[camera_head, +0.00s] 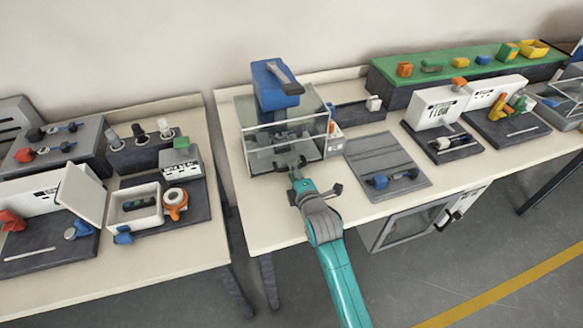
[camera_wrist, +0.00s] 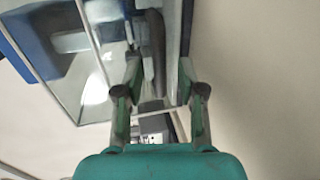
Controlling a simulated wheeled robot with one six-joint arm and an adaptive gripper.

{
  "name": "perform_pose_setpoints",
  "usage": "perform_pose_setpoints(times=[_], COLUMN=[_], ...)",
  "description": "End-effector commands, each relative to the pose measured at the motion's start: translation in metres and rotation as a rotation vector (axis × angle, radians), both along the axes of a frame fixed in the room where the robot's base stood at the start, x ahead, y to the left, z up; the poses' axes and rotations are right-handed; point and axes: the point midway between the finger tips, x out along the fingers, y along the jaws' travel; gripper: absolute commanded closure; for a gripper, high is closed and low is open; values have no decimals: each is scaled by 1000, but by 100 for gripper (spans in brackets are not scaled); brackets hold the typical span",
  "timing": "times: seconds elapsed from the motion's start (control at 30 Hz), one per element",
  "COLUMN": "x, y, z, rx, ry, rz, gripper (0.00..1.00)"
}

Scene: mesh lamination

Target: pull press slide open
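The press (camera_head: 275,85) has a blue head over a clear-walled guard box (camera_head: 262,150) and stands near the left end of the middle table. Dark parts show inside the box; I cannot tell which is the slide. My gripper (camera_head: 293,168) is at the front of the box, low down. In the wrist view my gripper (camera_wrist: 158,75) has its two fingers apart. A dark and grey bar-like part (camera_wrist: 154,50) shows between or beyond them; contact cannot be told. The blue press part (camera_wrist: 40,45) and clear panels fill the left of that view.
A grey ribbed plate (camera_head: 385,150) with a blue and dark tool lies right of the press. A low dark block (camera_head: 355,117) stands behind it. A separate left table (camera_head: 165,250) holds an open white box (camera_head: 136,207). The table's front strip is mostly clear.

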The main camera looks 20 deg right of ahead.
Motion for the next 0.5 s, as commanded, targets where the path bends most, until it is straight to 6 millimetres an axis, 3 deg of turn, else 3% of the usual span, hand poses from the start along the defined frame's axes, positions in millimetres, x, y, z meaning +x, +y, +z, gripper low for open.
perform_pose_setpoints(times=[0.2, 0.5], x=[21, 24], y=[0, 0], z=[-4, -5], rx=[0, 0], ry=[-1, 0], rz=[0, 0], gripper=[61, 61])
